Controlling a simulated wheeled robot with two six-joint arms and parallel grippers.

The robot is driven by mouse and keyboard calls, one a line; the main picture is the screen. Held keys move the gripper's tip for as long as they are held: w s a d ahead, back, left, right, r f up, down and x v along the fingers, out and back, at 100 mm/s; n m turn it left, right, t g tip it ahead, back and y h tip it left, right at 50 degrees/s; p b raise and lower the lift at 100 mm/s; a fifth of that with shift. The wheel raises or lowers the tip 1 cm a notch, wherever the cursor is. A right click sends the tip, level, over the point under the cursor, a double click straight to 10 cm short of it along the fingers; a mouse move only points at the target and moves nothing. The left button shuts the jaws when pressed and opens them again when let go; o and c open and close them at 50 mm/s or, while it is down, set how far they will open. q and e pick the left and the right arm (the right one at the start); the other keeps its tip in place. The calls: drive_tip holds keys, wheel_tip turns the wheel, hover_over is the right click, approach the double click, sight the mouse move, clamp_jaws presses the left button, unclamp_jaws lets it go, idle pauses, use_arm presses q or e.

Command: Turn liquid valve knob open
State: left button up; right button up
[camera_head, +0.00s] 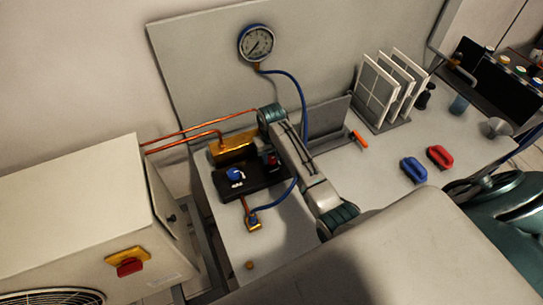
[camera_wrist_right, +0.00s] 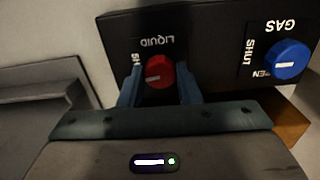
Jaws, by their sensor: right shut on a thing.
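The red liquid valve knob (camera_wrist_right: 160,70) sits on a black panel under the upside-down label LIQUID. Its white mark lies nearly level, toward the left in the wrist view. My right gripper (camera_wrist_right: 159,82) has one finger on each side of the knob and is shut on it. In the head view the red knob (camera_head: 271,160) shows at the right of the black valve block (camera_head: 262,182), mostly crowded by my right arm. The knob's scale lettering is partly hidden behind a finger. My left gripper is not in view.
A blue gas knob (camera_wrist_right: 288,60) is beside the red one, with SHUT and OPEN lettering. A brass block (camera_head: 233,148) with copper pipes stands behind. A round gauge (camera_head: 257,43) hangs on the backboard with a blue hose (camera_head: 299,95). Blue (camera_head: 413,170) and red (camera_head: 440,156) handled items lie at right.

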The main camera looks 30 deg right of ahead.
drive_tip(key=n, duration=0.8)
drive_tip(key=shift+n, duration=0.4)
drive_tip(key=n, duration=0.4)
drive_tip(key=shift+w+r+n, duration=0.1)
drive_tip(key=shift+n, duration=1.7)
drive_tip(key=o, duration=1)
drive_tip(key=shift+c, duration=0.2)
